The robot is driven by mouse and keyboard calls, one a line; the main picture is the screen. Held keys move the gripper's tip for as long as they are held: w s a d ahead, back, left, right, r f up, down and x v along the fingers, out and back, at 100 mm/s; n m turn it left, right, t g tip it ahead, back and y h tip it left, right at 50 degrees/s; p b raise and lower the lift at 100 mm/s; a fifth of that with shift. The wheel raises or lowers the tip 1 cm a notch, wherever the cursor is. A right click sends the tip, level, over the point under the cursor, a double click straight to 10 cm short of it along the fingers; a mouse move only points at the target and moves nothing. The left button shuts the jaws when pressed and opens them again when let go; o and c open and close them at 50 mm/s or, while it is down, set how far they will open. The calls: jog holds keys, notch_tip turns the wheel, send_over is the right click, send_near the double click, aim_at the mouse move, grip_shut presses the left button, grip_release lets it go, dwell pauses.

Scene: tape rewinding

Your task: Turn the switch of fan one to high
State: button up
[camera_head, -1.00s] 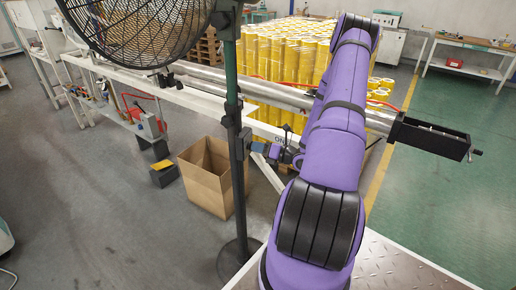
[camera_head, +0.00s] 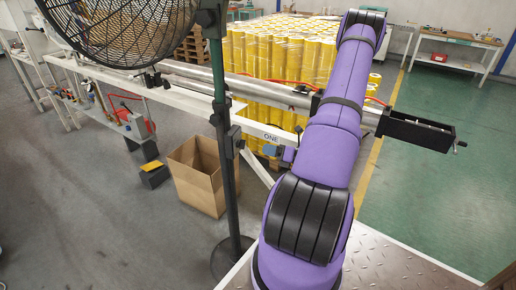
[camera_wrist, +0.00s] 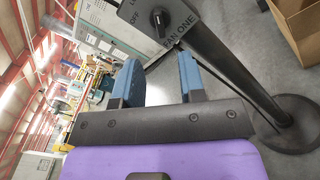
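The fan (camera_head: 120,28) stands at the left on a dark pole (camera_head: 222,130) with a round base. Its switch box (camera_head: 232,142) is on the pole, facing right. In the wrist view the grey switch panel (camera_wrist: 172,12), marked OFF and FAN ONE, carries a black round knob (camera_wrist: 158,20) with a light mark; its exact setting is hard to read. My gripper (camera_wrist: 160,76) is open and empty, its two blue fingers apart below the knob and not touching it. In the head view my arm hides most of the gripper; a blue bit shows right of the switch box.
A cardboard box (camera_head: 197,170) stands on the floor left of the pole. A long machine frame (camera_head: 180,95) with a roller crosses behind it. Wrapped yellow rolls (camera_head: 270,55) stand farther back.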

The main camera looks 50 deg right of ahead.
jog(key=shift+v, duration=1.05)
jog(key=w+a+r+n+g+y, duration=0.3)
jog(key=a+r+n+g, duration=0.4)
jog(key=a+r+n, duration=0.4)
jog(key=w+a+r+n+g+y, duration=0.2)
jog(key=a+r+n+g, duration=0.6)
jog(key=a+r+n, duration=0.3)
jog(key=s+a+r+n+t+h, duration=0.2)
jog(key=s+a+r+n+h, duration=0.8)
jog(key=r+n, duration=0.5)
jog(key=shift+s+a+r+n+t, duration=0.4)
jog(key=shift+s+a+n, duration=0.85)
jog(key=shift+n, duration=0.65)
